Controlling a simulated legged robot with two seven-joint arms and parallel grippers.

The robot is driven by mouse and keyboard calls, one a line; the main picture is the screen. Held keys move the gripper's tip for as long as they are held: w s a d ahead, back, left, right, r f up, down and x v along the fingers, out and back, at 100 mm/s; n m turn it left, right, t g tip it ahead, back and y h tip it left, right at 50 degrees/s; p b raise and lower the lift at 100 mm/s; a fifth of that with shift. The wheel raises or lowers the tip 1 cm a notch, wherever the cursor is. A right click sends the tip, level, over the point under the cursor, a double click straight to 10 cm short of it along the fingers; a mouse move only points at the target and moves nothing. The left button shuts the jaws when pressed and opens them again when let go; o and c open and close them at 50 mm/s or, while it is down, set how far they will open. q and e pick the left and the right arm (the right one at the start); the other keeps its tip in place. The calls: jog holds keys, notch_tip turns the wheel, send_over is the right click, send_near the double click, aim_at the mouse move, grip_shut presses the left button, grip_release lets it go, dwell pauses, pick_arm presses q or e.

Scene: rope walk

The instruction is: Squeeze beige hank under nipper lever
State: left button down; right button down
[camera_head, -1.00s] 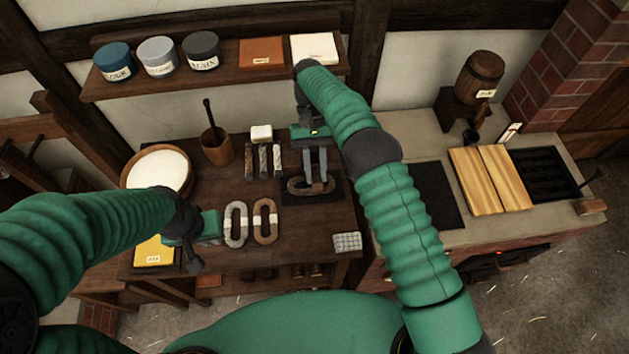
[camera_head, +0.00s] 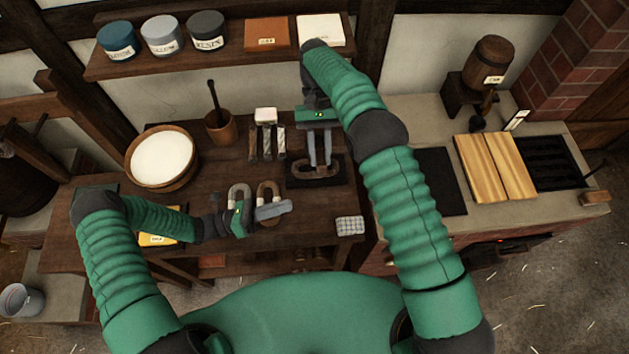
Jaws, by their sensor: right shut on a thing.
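The beige hank (camera_head: 239,190), a pale oval loop, lies on the dark bench beside a brown hank (camera_head: 266,188). My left gripper (camera_head: 278,208) is low over the near ends of both hanks and hides part of them. One grey finger shows clearly across the brown hank; I cannot tell whether the jaws are open or touch a hank. The nipper, with its dark curved lever (camera_head: 336,171), sits on a black plate (camera_head: 297,183) at the bench's right. My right gripper (camera_head: 320,163) reaches down from above with its fingers shut on the lever; the contact is partly hidden.
A wooden bowl of white stuff (camera_head: 162,160) and a mortar (camera_head: 220,127) stand behind left. Several short sticks (camera_head: 266,143) lie left of the nipper. A pale gridded block (camera_head: 350,225) lies at the front right. A shelf (camera_head: 220,57) with jars runs behind.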

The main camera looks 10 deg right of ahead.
jog(key=shift+w, duration=0.1)
pick_arm(q)
jog(key=w+d+r, duration=0.3)
jog(key=d+r, duration=0.2)
jog(key=d, duration=0.4)
jog(key=shift+w+d+r, duration=0.2)
jog(key=shift+w+d, duration=0.15)
jog(key=shift+w, duration=0.05)
jog(key=shift+r, duration=0.1)
jog(key=shift+w+r, duration=0.4)
jog(key=shift+r, duration=0.2)
jog(key=shift+w+r, duration=0.4)
jog(key=shift+r, duration=0.2)
pick_arm(e)
jog(key=shift+f, duration=0.2)
jog(key=c, duration=1.2)
grip_release()
pick_arm(q)
jog(key=shift+f, duration=0.15)
